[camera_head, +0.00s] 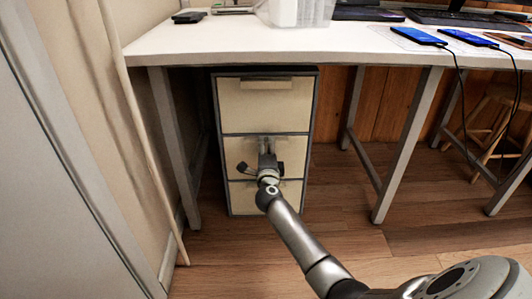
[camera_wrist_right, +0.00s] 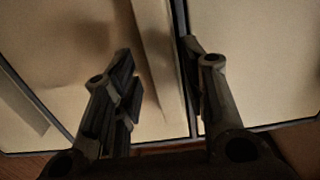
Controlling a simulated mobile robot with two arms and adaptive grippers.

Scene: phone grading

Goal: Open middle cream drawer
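The cream drawer cabinet stands under the white desk. Its middle drawer (camera_head: 237,146) looks closed, flush with the dark frame, and my right gripper covers much of its front. My right gripper (camera_head: 267,151) is at the upper part of that drawer. In the right wrist view, my right gripper (camera_wrist_right: 163,75) has its fingers apart, one on each side of the pale handle strip (camera_wrist_right: 155,45). The right finger is near the dark gap between drawers. I cannot tell whether either finger touches the handle. My left gripper is not in view.
The top drawer (camera_head: 263,105) and bottom drawer (camera_head: 242,197) look closed. The white desk (camera_head: 215,40) overhangs the cabinet, with a leg (camera_head: 175,145) on its left and another (camera_head: 405,150) to the right. The wooden floor (camera_head: 340,215) before the cabinet is clear.

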